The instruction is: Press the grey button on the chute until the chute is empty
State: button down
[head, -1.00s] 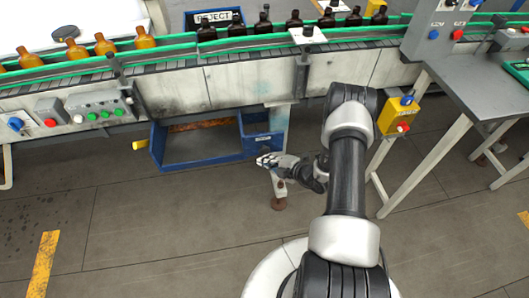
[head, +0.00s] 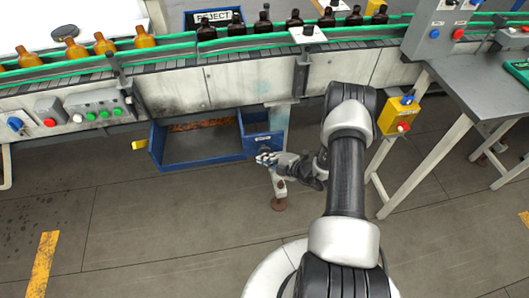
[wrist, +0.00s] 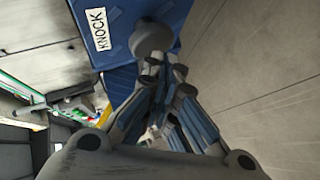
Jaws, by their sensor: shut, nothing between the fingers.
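The blue chute (head: 157,146) sits low under the conveyor, its tray open towards me. Brownish-orange material shows at its back; I cannot tell what it is. Its right-hand blue face, with a small white label, also shows in the wrist view (wrist: 122,55), where the label (wrist: 98,30) reads KNOCK. The round grey button (wrist: 153,36) is on that face, just beyond my fingertips. My gripper (head: 265,158) is shut and empty, right in front of the face; in the wrist view its fingertips (wrist: 163,68) overlap the button's lower edge. I cannot tell whether they touch it.
Several amber bottles (head: 76,49) and several dark bottles (head: 293,20) stand on the conveyor above. A conveyor leg (head: 281,120) is close behind my gripper. A yellow button box (head: 398,117) hangs to the right. The floor in front is clear.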

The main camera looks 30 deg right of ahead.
jog(key=shift+w+d+b, duration=0.25)
jog(key=shift+w+b, duration=0.15)
jog(key=shift+w, duration=0.45)
dwell(0.8)
jog(key=shift+s, duration=0.1)
jog(key=shift+s+a+p, duration=0.2)
jog(key=shift+s+p, duration=0.05)
jog(key=shift+s, duration=0.35)
jog(key=shift+s+a+p, duration=0.15)
jog(key=shift+s+p, duration=0.05)
jog(key=shift+s, duration=0.4)
jog(key=s, duration=0.1)
jog(key=s+a+p, duration=0.1)
jog(key=s, duration=0.2)
jog(key=shift+s+a, duration=0.25)
jog(key=shift+s, duration=0.15)
